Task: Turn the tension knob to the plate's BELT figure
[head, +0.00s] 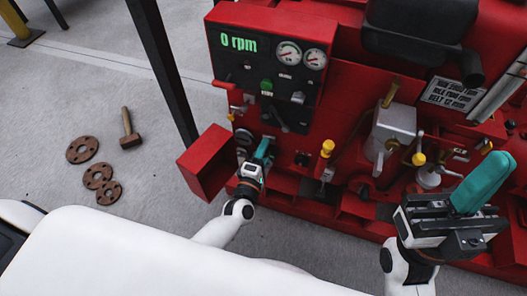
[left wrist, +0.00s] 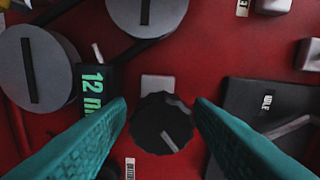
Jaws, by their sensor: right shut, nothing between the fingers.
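The black tension knob (left wrist: 162,122) has a pale pointer line aimed to the lower right. It sits on the red panel between the two teal fingers of my left gripper (left wrist: 161,106), which are spread on either side of it. I cannot tell whether they touch it. A small display (left wrist: 91,85) beside the knob reads 12 and part of a unit in green. In the head view my left gripper (head: 263,150) is at the lower pumpset front and hides the knob. The plate (head: 452,93) carries a BELT line that appears to read 12 MM. My right gripper (head: 482,183) is shut and empty.
Two grey pulleys (left wrist: 147,12) with a dark belt show above and left of the knob. A black box (left wrist: 268,105) with a lever is at the right.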

